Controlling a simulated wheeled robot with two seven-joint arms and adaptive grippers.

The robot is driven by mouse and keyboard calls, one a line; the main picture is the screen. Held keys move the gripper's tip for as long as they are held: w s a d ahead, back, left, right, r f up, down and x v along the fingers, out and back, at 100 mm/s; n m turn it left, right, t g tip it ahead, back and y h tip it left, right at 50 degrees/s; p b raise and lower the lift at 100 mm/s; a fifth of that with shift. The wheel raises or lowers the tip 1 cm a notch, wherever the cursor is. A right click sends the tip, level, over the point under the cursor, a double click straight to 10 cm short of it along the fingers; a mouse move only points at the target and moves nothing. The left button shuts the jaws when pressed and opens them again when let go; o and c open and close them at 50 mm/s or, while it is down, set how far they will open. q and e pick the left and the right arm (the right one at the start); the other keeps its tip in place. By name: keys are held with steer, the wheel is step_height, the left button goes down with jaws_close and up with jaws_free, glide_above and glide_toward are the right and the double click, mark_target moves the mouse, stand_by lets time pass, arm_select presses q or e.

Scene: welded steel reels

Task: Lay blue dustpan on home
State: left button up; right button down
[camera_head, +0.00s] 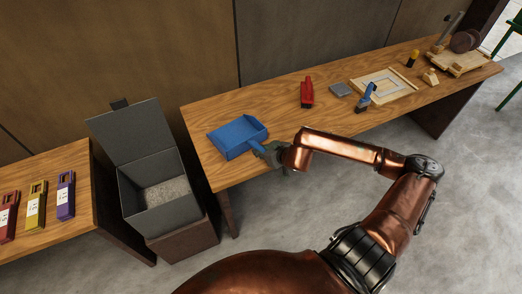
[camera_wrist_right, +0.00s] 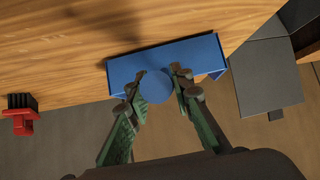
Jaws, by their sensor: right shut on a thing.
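The blue dustpan (camera_head: 238,136) is at the left end of the long wooden table, its pan toward the back left and its handle toward my right gripper (camera_head: 267,153). In the right wrist view the pan (camera_wrist_right: 200,54) spans beyond both fingers. My right gripper (camera_wrist_right: 160,72) is shut on the dustpan's handle (camera_wrist_right: 157,88), whose round end shows between the fingers. I cannot tell whether the pan touches the tabletop or hangs just above it. No spot marked as home can be made out. My left gripper is not in view.
A grey open-lidded bin (camera_head: 160,187) stands left of the long table (camera_head: 285,110). A red tool (camera_head: 307,92), a grey block (camera_head: 340,89), a blue-handled tool (camera_head: 367,95) and a wooden frame (camera_head: 397,91) lie farther right. The tabletop between dustpan and red tool is clear.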

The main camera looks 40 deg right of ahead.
steer(key=shift+f, duration=0.1)
stand_by(0.3)
steer(key=c, duration=1.7)
jaws_free()
steer(key=shift+o, duration=0.4)
steer(key=shift+f, duration=0.1)
steer(key=shift+r, duration=0.2)
steer(key=shift+r+p, duration=1.2)
steer(key=shift+r, duration=1.7)
